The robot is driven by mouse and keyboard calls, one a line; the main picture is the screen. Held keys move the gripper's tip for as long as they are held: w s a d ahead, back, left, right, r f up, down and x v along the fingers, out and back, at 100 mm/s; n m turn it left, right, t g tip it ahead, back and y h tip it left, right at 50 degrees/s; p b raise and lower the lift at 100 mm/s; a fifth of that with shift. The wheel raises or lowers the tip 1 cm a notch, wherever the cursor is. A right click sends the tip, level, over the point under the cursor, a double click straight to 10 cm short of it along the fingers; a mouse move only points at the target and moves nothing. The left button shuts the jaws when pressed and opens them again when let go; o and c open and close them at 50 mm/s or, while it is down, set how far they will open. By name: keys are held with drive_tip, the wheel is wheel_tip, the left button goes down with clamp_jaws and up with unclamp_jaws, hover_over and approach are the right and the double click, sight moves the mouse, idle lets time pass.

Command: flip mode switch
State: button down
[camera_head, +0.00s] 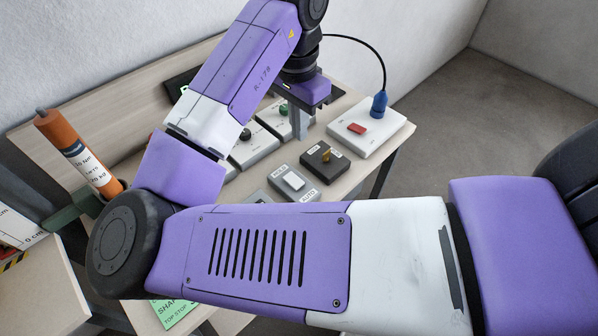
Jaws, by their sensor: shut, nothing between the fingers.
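A grey switch box (283,191) with a white rocker (293,181) sits on the bench, with small labels at two ends; one seems to read AUTO. I cannot tell for sure which one is the mode switch. My gripper (301,134) points down behind these boxes, beside the white box with the red button. Its fingers are shut and empty, apart from both switches in the picture. My arm hides part of the bench.
A white box (378,135) with a red button (357,128) and blue cable plug (379,104) stands at the bench's right end. Light boxes with a black knob (245,134) and green knob (284,110) stand behind. An orange cylinder (75,150) stands at left.

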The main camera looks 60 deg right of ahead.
sight(297, 182)
drive_tip(key=shift+a+y, duration=0.3)
drive_tip(key=shift+a, duration=0.4)
wheel_tip(297, 182, down, 14)
drive_tip(key=shift+s+f+p, duration=0.1)
drive_tip(key=shift+s+p, duration=0.05)
drive_tip(key=shift+p, duration=0.35)
